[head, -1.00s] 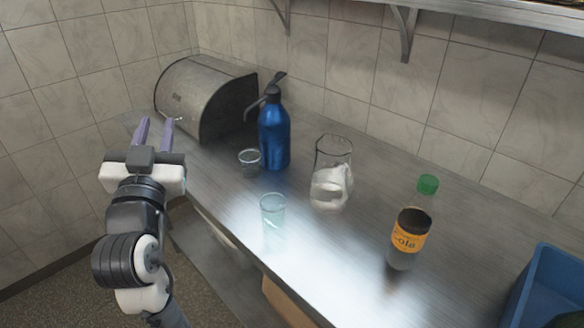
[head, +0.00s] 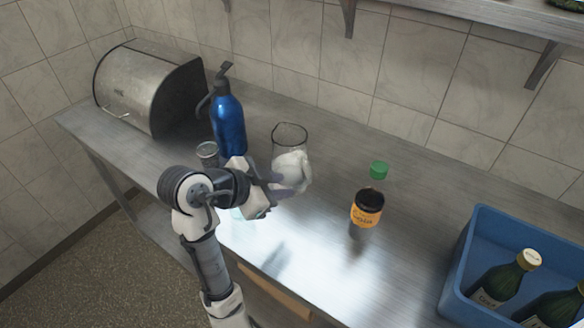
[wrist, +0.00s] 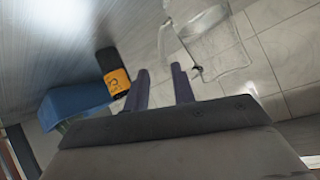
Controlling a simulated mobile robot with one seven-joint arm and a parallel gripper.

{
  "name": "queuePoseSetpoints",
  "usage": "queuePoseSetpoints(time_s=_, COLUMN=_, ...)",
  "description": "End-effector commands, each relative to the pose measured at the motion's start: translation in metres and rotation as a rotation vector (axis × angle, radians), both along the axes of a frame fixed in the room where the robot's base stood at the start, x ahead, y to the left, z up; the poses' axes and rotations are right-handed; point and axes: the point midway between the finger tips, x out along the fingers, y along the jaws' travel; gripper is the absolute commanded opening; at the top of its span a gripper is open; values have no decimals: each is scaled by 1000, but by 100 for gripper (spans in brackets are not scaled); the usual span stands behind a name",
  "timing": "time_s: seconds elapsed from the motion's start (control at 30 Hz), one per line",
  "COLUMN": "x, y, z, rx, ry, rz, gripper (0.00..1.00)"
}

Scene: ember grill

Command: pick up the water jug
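The water jug (head: 289,143) is a clear glass vessel with a dark-looking rim and a whitish lower part, upright on the steel counter. It also shows in the wrist view (wrist: 212,48), up and to the right of my fingers. My gripper (head: 290,184) is at the jug's lower front in the head view, overlapping it there. In the wrist view my two purple fingers (wrist: 158,80) are apart with nothing between them. I cannot tell whether a finger touches the jug.
A blue siphon bottle (head: 229,125) and a small glass (head: 207,153) stand left of the jug. A metal bread box (head: 140,85) is at the far left. My arm partly hides another clear glass.

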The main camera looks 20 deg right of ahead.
Motion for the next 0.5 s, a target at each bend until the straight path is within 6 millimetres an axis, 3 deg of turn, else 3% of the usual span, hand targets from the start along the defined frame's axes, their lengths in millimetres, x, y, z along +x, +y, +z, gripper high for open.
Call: queuePoseSetpoints(time_s=0.5, x=15, y=-34, z=-28, rx=-2, ry=0, rz=-1, gripper=25)
